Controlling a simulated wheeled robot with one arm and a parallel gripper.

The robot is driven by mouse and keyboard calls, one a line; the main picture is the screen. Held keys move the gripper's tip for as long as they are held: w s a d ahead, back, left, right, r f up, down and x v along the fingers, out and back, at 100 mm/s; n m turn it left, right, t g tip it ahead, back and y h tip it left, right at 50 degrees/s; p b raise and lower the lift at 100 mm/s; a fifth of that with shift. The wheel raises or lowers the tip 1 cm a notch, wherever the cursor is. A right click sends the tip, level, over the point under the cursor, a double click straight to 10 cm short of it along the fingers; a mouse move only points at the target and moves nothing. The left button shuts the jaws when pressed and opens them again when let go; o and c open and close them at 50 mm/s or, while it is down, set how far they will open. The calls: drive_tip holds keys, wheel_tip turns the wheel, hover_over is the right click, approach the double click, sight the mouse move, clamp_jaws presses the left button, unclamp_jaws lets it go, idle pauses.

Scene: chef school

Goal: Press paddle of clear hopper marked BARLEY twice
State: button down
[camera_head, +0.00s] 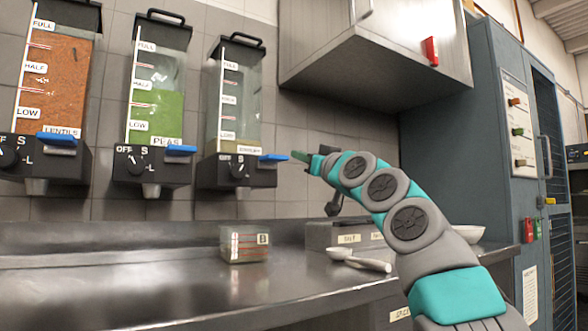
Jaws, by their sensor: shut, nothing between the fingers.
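Three clear hoppers hang on the tiled wall. The right one (234,105) has a low pale fill and a small label too blurred to read surely. Its blue paddle (273,158) sticks out to the right of its black base (228,174). The other two read LENTILS (52,85) and PEAS (157,100). My gripper (302,157) is shut and empty, just right of the right hopper's paddle and at about its height. I cannot tell whether it touches the paddle. A clear box marked B (245,246) stands on the counter below, with some contents.
The steel counter (120,285) is mostly clear at left. White scoops (360,261) lie right of the box, by a grey labelled bin (320,235). A wall cabinet (375,60) hangs above my arm. A tall blue-grey locker (455,130) stands at right.

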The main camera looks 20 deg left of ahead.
drive_tip(key=shift+s+d+f+b, duration=0.1)
drive_tip(key=shift+s+d+b, duration=0.2)
drive_tip(key=shift+s+d, duration=0.15)
idle(0.7)
